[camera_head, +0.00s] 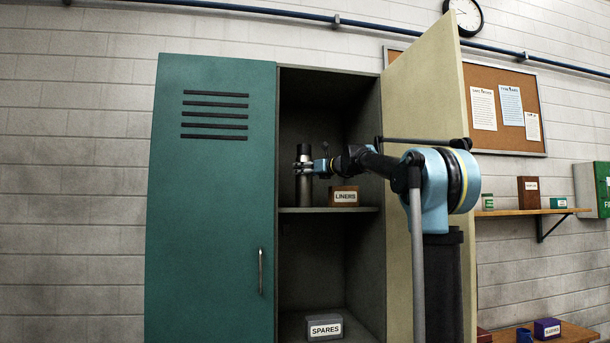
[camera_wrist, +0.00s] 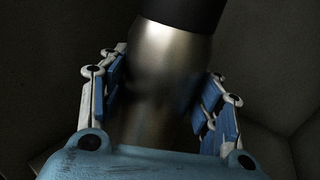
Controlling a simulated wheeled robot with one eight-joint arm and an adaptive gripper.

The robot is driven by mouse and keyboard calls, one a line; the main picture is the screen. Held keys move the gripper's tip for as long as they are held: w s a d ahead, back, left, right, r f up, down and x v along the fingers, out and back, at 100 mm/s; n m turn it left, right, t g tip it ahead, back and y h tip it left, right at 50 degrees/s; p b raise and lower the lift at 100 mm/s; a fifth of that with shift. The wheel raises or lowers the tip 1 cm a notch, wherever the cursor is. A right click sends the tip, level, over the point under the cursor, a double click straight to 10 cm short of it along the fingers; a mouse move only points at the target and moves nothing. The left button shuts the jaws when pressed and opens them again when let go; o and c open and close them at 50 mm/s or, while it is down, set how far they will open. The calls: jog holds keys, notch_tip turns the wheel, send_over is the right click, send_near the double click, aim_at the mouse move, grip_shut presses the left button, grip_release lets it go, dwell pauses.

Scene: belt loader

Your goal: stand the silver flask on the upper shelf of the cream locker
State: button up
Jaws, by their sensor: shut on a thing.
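The silver flask (camera_head: 304,190) with a dark cap is inside the cream locker, above the left part of its upper shelf (camera_head: 330,210). It looks upright, with its base at or very near the shelf; I cannot tell whether it touches. My gripper (camera_head: 304,167) is shut around the flask's upper body. In the wrist view the flask (camera_wrist: 165,60) sits between the two blue fingers of my gripper (camera_wrist: 162,90). The locker's cream door (camera_head: 425,90) stands open on the right.
A brown LINERS box (camera_head: 344,196) stands on the upper shelf, right of the flask. A grey SPARES box (camera_head: 324,327) is on the lower level. A closed teal door (camera_head: 210,200) is at left. A wall shelf (camera_head: 530,212) with small boxes is at right.

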jog(key=o, duration=1.5)
jog(key=v, duration=1.2)
